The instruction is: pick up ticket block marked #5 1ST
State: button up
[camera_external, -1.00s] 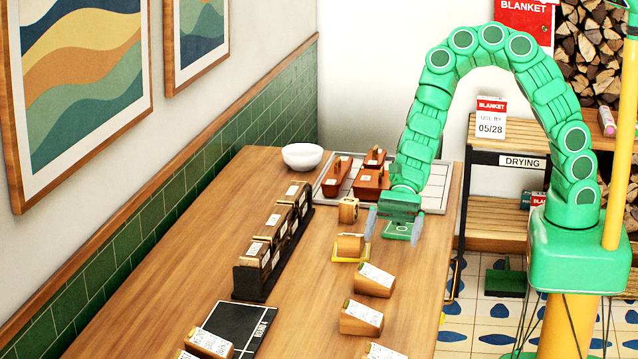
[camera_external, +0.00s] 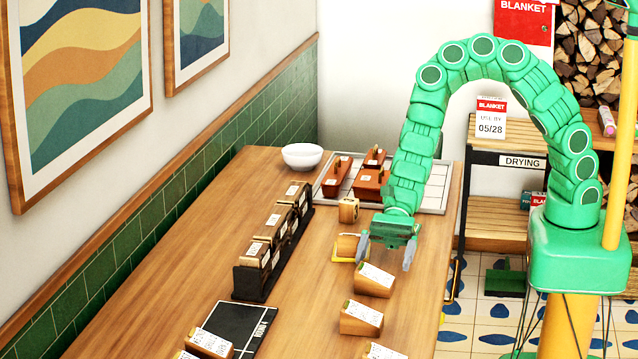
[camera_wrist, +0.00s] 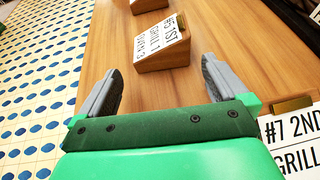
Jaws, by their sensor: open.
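The ticket block marked #5 1ST (camera_wrist: 162,45) is a wooden block with a slanted white label, also reading GRILL 1 and OVEN 3. It stands on the table ahead of my gripper in the wrist view, between the lines of the two fingers but beyond the tips. In the external view it appears to be the block (camera_external: 374,281) just in front of my gripper (camera_external: 385,262), its label too small to read there. My gripper is open and empty, and its grey fingers also show in the wrist view (camera_wrist: 162,75).
A block marked #7 2ND (camera_wrist: 294,130) is close by my right finger in the wrist view. Another block (camera_external: 361,318) stands nearer the viewer. A black rack (camera_external: 250,283) of blocks, a dark board (camera_external: 240,325) and a white bowl (camera_external: 302,156) are on the table (camera_external: 200,240).

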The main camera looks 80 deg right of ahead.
aim_at(379, 273)
jog(key=shift+x, duration=2.7)
jog(key=shift+c, duration=0.3)
jog(key=c, duration=0.8)
jog(key=shift+r, duration=0.1)
